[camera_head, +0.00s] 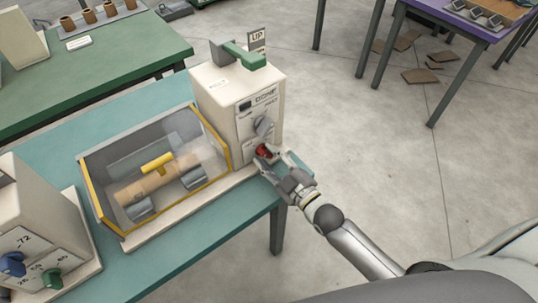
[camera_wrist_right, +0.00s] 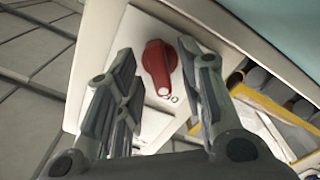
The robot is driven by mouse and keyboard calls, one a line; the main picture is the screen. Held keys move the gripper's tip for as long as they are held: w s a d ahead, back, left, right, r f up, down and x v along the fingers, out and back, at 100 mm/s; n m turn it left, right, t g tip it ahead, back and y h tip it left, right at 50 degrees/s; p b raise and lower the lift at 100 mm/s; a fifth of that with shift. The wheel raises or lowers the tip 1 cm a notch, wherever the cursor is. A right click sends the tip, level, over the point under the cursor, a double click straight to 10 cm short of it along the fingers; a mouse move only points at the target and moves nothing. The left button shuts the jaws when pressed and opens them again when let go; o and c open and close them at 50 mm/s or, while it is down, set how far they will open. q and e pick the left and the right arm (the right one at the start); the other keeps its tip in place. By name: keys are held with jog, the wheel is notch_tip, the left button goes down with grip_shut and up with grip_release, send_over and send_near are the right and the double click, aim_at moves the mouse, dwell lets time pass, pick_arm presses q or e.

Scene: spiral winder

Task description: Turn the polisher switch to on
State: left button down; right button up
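A cream machine (camera_head: 228,100) stands at the right end of the teal table and carries a red rotary knob (camera_head: 263,151) low on its front. In the right wrist view the red knob (camera_wrist_right: 155,66) sits on a white plate (camera_wrist_right: 138,32), with lettering that looks like "ON" beside it. My right gripper (camera_head: 273,168) is at the knob. In its wrist view the fingers (camera_wrist_right: 166,75) are open, one on each side of the knob, with gaps visible between them and it. My left gripper is out of view.
A grey knob (camera_head: 263,127) sits above the red one, and a green lever (camera_head: 243,56) is on top. A clear yellow-edged cover (camera_head: 83,182) encloses a roll at left. Another machine (camera_head: 28,218) has blue and green knobs.

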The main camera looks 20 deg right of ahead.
jog(key=shift+w+a, duration=0.1)
jog(key=shift+w, duration=0.2)
jog(key=shift+c, duration=0.4)
grip_shut()
